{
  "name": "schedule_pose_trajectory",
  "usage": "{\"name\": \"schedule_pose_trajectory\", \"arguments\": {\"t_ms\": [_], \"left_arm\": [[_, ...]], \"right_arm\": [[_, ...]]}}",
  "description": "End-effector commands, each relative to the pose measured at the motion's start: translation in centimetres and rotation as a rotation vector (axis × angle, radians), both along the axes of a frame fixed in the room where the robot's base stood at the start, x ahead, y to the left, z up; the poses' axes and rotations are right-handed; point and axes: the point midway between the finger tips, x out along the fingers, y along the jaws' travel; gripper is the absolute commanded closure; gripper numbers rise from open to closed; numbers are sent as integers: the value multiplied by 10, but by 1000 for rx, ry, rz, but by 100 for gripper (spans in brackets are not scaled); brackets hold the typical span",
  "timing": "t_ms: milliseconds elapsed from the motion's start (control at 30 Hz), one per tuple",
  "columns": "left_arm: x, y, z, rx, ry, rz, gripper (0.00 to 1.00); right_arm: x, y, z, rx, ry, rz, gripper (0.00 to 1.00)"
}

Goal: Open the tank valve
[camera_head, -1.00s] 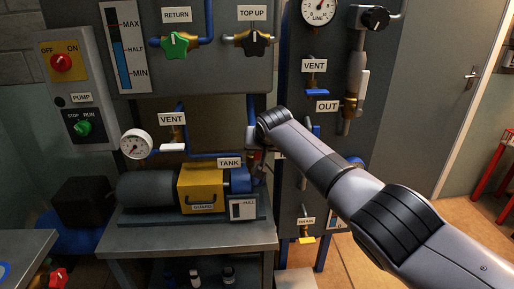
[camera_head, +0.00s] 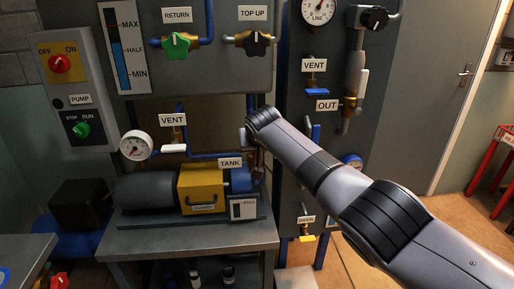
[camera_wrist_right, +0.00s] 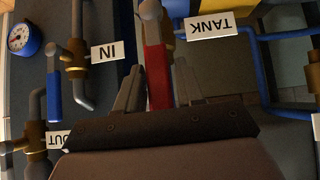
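The TANK label (camera_head: 230,163) is on the panel above the yellow pump guard (camera_head: 201,187); it also shows upside down in the right wrist view (camera_wrist_right: 211,25). A red valve lever (camera_wrist_right: 157,72) hangs beside this label, below a metal fitting (camera_wrist_right: 150,12) in that picture. My right gripper (camera_wrist_right: 159,82) has one finger on each side of the lever, close against it, and looks shut on it. In the head view my right arm hides most of the gripper and lever. My left gripper is out of view.
An IN label (camera_wrist_right: 105,53) and a blue lever (camera_wrist_right: 54,97) are left of my gripper in the wrist view. The VENT lever (camera_head: 174,148), gauge (camera_head: 136,145) and blue pipes are near my arm. The OUT valve (camera_head: 349,106) is to its right.

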Motion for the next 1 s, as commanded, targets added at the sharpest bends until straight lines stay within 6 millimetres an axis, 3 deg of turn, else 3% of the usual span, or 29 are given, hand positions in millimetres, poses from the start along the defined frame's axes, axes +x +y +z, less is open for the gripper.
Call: {"name": "schedule_pose_trajectory", "arguments": {"t_ms": [533, 1000], "left_arm": [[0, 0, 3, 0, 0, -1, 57], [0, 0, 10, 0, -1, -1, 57]], "right_arm": [[-3, 1, 4, 5, 1, -1, 49], [-23, 0, 22, 4, 0, 0, 49]]}}
